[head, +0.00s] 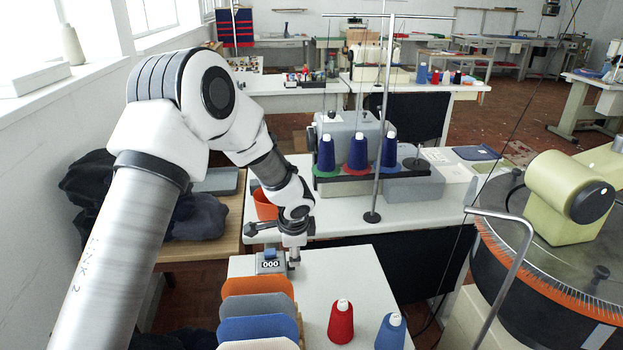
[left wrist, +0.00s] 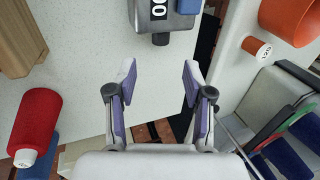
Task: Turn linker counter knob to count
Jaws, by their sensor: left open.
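The linker counter (head: 270,264) is a small grey box with a black display reading 000, on the white table's far left corner. It also shows at the top edge of the left wrist view (left wrist: 172,20), partly cut off. A short dark cylinder, apparently its knob (left wrist: 160,39), sticks out of its side toward my gripper. My left gripper (head: 274,243) is over the counter in the head view. In the left wrist view its two fingers (left wrist: 158,76) are spread and empty, and the knob lies beyond the fingertips, roughly between their lines. My right gripper is not in view.
Red (head: 341,322) and blue (head: 390,332) cones stand to the right. An orange bin (head: 265,206) and a machine with several cones (head: 357,152) are behind. White tabletop (head: 335,275) right of the counter is clear.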

